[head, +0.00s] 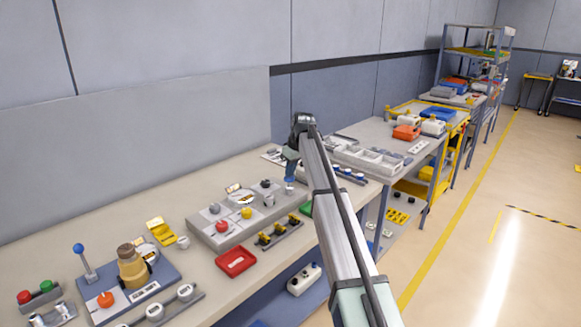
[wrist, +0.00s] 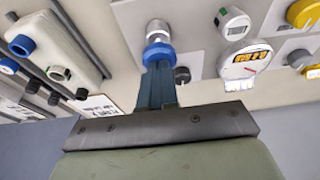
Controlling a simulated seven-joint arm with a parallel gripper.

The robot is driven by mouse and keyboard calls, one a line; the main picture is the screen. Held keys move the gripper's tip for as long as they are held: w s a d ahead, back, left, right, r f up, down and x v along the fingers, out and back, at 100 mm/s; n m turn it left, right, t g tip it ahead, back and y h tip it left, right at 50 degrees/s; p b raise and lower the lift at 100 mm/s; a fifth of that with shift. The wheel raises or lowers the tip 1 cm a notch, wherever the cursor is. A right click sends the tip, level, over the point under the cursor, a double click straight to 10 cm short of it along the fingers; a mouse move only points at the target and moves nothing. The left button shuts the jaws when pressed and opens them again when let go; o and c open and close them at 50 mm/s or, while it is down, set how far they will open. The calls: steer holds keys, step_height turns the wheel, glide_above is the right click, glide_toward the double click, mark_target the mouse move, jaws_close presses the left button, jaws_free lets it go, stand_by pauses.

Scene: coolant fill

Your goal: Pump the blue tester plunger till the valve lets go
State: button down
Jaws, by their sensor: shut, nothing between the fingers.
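The blue plunger (wrist: 158,54) shows in the wrist view as a blue collar with a silver part beyond it, on a light grey panel (wrist: 190,30). It also shows small in the head view (head: 289,181), at the panel's far right end. My gripper (wrist: 157,72) is shut and empty, its blue fingers pointing at the plunger. The fingertips overlap the blue collar's edge in the wrist view; I cannot tell whether they touch. In the head view my gripper (head: 290,172) is directly above the plunger. A gauge (wrist: 245,64) with a yellow label sits beside it on the panel.
The panel (head: 205,240) also carries a red knob (head: 222,226) and a yellow knob (head: 246,213). A red tray (head: 235,262) and a rack (head: 278,236) lie in front. A blue-balled lever (head: 78,248) stands at left. Grey trays (head: 365,160) are beyond my arm.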

steer(key=shift+f, duration=1.45)
steer(key=shift+s, duration=0.1)
steer(key=shift+r, duration=0.5)
steer(key=v, duration=1.3)
steer(key=shift+w+a+r, duration=0.25)
steer(key=shift+w, duration=0.05)
step_height(320, 180, up, 2)
steer(key=shift+r, duration=0.25)
